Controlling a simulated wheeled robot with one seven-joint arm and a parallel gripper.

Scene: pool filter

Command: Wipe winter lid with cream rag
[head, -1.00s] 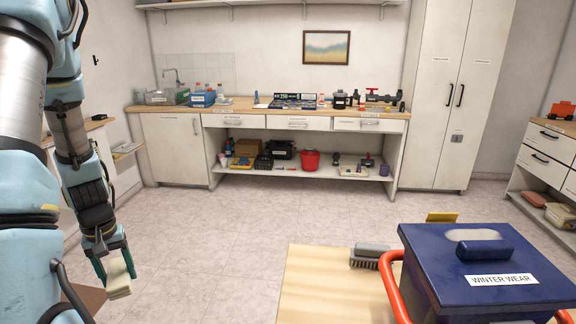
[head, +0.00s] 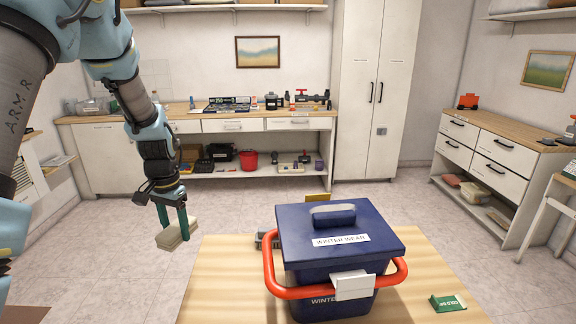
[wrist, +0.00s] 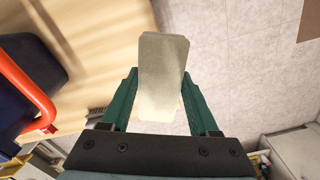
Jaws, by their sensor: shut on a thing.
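The winter lid (head: 342,235) is dark blue with a raised handle and a "WINTER WEAR" label. It sits on the blue box (head: 335,288) on the wooden table. My gripper (head: 176,228) is shut on the cream rag (head: 177,235), a folded pad, left of the table and apart from the lid. In the wrist view the rag (wrist: 162,75) stands between the green fingers, and the box's dark side shows at the left edge.
A red-orange handle (head: 272,275) loops around the box front. A brush (head: 264,240) lies behind the box, partly hidden. A green packet (head: 447,303) lies at the table's (head: 215,280) right. The floor left of the table is clear.

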